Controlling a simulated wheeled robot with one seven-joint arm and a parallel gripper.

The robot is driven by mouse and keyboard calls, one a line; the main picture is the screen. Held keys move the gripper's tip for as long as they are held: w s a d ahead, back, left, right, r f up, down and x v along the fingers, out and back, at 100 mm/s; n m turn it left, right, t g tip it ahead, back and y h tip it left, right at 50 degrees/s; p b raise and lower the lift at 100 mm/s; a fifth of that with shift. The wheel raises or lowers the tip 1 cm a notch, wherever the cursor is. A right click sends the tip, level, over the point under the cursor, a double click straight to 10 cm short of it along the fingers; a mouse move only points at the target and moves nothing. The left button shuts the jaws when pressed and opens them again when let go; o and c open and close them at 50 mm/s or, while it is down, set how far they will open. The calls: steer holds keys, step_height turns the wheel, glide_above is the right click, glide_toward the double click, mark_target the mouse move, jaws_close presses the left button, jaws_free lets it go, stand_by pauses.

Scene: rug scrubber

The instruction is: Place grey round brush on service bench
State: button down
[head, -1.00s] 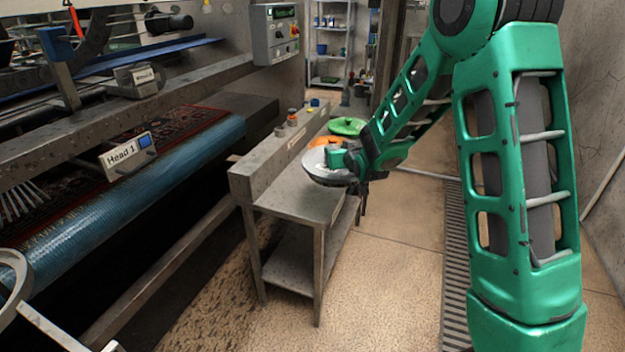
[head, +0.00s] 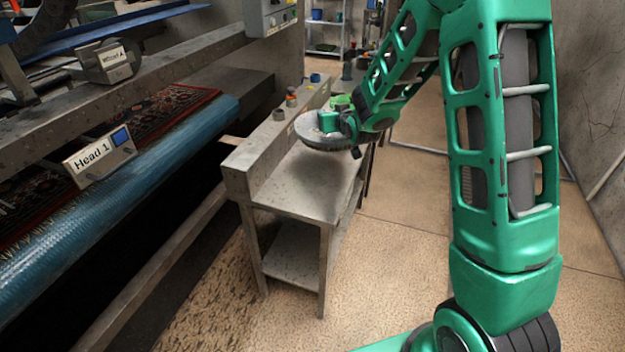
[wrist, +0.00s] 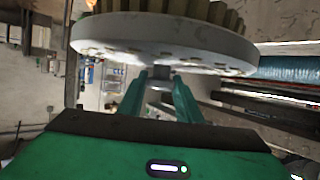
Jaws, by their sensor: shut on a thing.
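The grey round brush (head: 310,133) is a flat disc held by my gripper (head: 335,125) above the service bench. In the wrist view the brush (wrist: 160,38) shows its pale plate, with bristles on the far side. My gripper (wrist: 160,90) is shut on the brush's small central stub. The metal service bench (head: 305,195) has a bare near top, and a dark shadow lies on it below the brush. The brush appears apart from the top. The far part of the bench is hidden by the brush and my arm.
A raised ledge along the bench's left side carries small items, among them an orange-topped one (head: 291,97). The rug machine with a blue roller (head: 120,190) and a Head 1 sign (head: 98,157) stands left. Shelves (head: 325,30) stand behind. Floor right of the bench is clear.

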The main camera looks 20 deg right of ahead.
mark_target(315, 133)
steer(key=a+f, duration=0.1)
steer(key=s+a+f+n+y, duration=0.1)
steer(key=a, duration=0.1)
steer(key=s+a+f+y, duration=0.1)
steer(key=a+f, duration=0.1)
steer(key=shift+s+a+f+n, duration=0.1)
steer(key=shift+a+n, duration=0.05)
steer(key=shift+n, duration=0.15)
steer(key=shift+s+a+f, duration=0.1)
steer(key=shift+a+f, duration=0.05)
steer(key=shift+f, duration=2.4)
steer(key=shift+s+a+f, duration=0.1)
steer(key=shift+a+f, duration=0.05)
steer(key=shift+f, duration=2.35)
steer(key=shift+f, duration=0.15)
steer(key=c, duration=1.3)
jaws_free()
steer(key=shift+s, duration=0.1)
steer(key=shift+r+v, duration=0.1)
steer(key=shift+v, duration=2.85)
steer(key=shift+r+v, duration=0.15)
steer(key=shift+v, duration=2.85)
